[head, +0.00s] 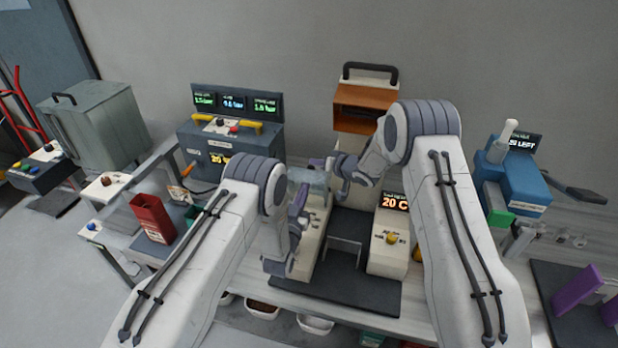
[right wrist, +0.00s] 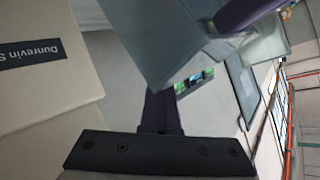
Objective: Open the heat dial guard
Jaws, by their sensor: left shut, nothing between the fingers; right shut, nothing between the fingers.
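A cream machine with a "20 C" display (head: 396,202) and a yellow knob (head: 391,239) stands at the middle of the bench in the head view. A clear, pale cover (head: 309,181), seemingly the dial guard, sits on its left block; what lies under it cannot be made out. My right gripper (head: 326,163) is shut and empty beside the cover's upper right. In the right wrist view its purple fingers (right wrist: 160,110) are close to a grey translucent panel (right wrist: 165,35), likely the cover; contact is unclear. My left gripper (head: 300,205) is shut and empty just below the cover.
A grey control box (head: 230,155) with displays stands at the left rear. An orange-brown box (head: 365,108) stands behind the machine. A blue device (head: 515,185) with a lever is at the right. White bins (head: 315,324) sit below the bench's front edge.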

